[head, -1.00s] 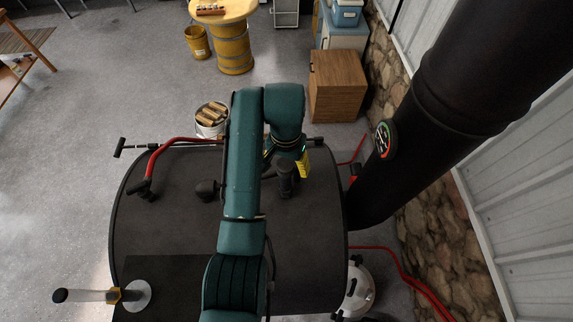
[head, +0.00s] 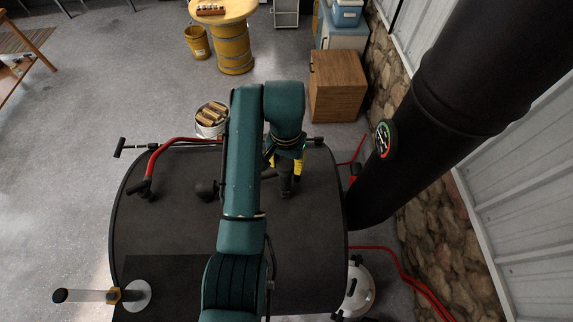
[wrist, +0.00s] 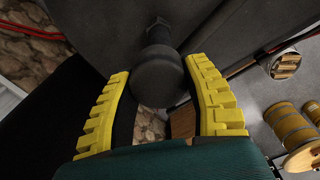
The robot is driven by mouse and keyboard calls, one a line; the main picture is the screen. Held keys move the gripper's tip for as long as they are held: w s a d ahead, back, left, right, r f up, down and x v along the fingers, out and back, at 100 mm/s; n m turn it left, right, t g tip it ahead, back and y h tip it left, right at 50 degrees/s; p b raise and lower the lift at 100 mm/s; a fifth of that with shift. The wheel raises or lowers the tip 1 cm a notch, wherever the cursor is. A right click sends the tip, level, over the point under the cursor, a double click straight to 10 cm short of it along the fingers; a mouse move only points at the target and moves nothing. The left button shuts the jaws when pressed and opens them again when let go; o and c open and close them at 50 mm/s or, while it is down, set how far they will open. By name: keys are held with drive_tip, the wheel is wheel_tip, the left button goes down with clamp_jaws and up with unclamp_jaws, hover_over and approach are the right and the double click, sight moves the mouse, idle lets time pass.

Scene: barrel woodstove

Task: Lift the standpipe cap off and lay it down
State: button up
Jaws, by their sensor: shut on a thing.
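The standpipe cap (wrist: 158,78) is a dark round piece between the yellow fingers of my gripper (wrist: 160,88) in the wrist view. My gripper is shut on it, one finger on each side. In the head view my gripper (head: 286,168) points down over the dark stove top, and a dark upright piece (head: 287,187) shows just below the fingers. Whether the cap is clear of its standpipe cannot be told.
A dark knob (head: 206,190) stands on the stove top (head: 170,230) to the left. The thick black stovepipe (head: 400,165) with a gauge rises at right. Bare stove top lies between them.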

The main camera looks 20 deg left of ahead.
drive_tip(key=shift+r, duration=3.2)
